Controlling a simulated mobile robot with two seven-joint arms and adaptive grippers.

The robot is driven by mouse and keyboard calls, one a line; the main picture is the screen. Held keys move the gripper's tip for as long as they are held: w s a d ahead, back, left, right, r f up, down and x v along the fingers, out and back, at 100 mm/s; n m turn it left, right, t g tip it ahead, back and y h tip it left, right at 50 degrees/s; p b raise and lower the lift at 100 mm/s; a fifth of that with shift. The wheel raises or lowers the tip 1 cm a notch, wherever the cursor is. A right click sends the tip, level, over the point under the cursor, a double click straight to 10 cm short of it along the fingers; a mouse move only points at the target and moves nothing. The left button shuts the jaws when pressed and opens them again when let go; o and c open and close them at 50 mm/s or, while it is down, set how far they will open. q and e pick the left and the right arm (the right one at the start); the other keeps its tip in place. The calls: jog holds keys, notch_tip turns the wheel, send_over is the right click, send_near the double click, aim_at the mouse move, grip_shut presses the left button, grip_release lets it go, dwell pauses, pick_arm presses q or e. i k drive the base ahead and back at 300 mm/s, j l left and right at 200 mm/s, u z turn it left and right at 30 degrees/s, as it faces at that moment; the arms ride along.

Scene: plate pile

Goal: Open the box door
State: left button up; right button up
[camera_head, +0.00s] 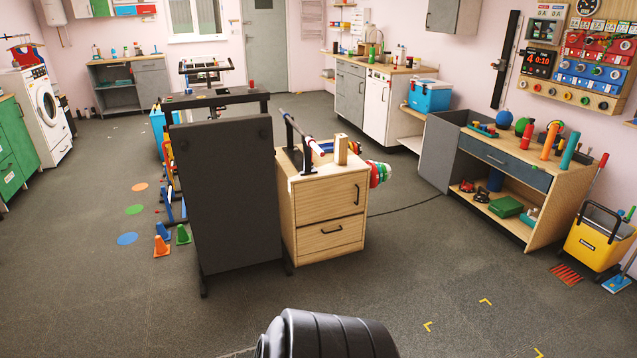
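No part in view is named as the box for certain. A light wooden cabinet (300,225) stands in the middle of the room. Its upper front panel (328,200) has an upright dark handle (356,194) near the right edge and looks shut. Its lower panel (318,240) has a level handle (332,229) and also looks shut. A blue box with a white lid (428,95) sits on a low shelf at the back right, its lid down. A black rounded part of mine shows at the bottom edge. Neither gripper is in view.
A tall dark panel (225,190) on feet stands against the cabinet's left side. Orange (161,246) and green (183,236) cones stand left of it. A workbench (505,165) and yellow bucket (594,240) stand at the right. The floor in front of the cabinet is clear.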

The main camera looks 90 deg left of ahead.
aim_at(322, 199)
jog(key=u, duration=2.7)
jog(key=i+l, duration=0.3)
jog(key=i, duration=0.2)
jog(key=i+l, duration=0.25)
jog(key=i, duration=0.2)
jog(key=i+l+z, duration=0.1)
jog(key=i+l, duration=0.2)
jog(key=i, duration=0.2)
